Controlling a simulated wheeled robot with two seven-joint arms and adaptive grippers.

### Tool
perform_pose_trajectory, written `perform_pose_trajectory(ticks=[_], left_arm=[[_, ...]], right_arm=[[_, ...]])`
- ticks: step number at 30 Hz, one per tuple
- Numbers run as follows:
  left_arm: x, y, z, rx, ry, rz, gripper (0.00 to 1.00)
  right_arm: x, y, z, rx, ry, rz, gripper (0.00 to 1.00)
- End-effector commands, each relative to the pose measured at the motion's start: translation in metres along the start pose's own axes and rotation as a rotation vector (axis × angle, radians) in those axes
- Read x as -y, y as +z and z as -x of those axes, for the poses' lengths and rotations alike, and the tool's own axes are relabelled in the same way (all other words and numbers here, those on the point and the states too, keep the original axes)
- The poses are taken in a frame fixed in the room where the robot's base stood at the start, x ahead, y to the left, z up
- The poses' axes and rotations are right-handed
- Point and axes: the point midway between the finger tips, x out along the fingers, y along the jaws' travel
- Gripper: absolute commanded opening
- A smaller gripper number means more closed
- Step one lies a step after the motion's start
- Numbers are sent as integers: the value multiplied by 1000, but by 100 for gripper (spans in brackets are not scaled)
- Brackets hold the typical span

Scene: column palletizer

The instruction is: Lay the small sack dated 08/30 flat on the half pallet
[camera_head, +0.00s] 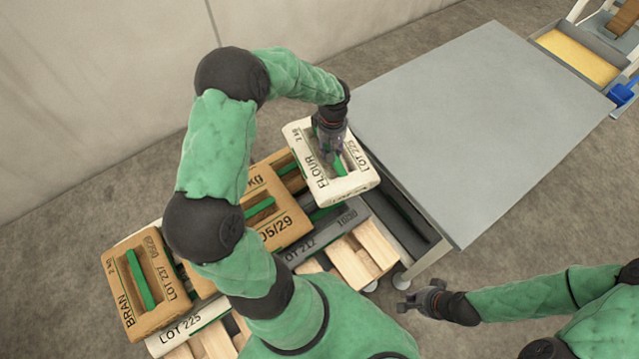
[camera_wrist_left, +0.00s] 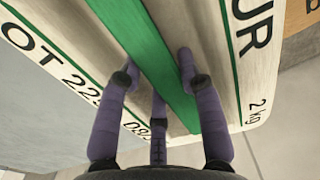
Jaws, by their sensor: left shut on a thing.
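A cream flour sack (camera_head: 357,183) with a green strip and "LOT 225" hangs under my left gripper (camera_head: 335,150). In the left wrist view the sack (camera_wrist_left: 75,40) shows "2 kg" and a partly hidden date that seems to begin with 08. The left fingers (camera_wrist_left: 160,75) are shut on it around the green strip. The sack is beside the table, over the upper right of the stack. The half pallet (camera_head: 362,257) shows bare wooden slats, with the rest covered by sacks. My right gripper (camera_head: 405,300) is empty and looks open, low at the right.
A brown bran sack (camera_head: 122,300), a brown sack dated 05/29 (camera_head: 283,215), a grey LOT 212 sack (camera_head: 325,235) and a pale LOT 225 sack (camera_head: 190,328) lie on the pallet. The grey table (camera_head: 480,120) is bare. A yellow-filled tray (camera_head: 578,57) is beyond it.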

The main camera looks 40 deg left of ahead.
Motion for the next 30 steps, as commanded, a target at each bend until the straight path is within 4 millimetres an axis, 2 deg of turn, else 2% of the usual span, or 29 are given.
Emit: perform_pose_trajectory(ticks=[1,8,14,21,30], left_arm=[[5,-10,-6,-8,6,53,0],[19,-24,-21,-12,5,184,0],[21,-26,-37,-11,4,200,0],[21,-25,-67,-11,4,199,0],[20,-26,-83,-11,4,198,0]], right_arm=[[-2,0,-6,0,0,0,0],[-4,0,-12,0,0,0,0],[-7,-1,-19,0,0,0,0],[-11,-1,-31,0,0,0,0],[-13,-2,-37,0,0,0,0]])
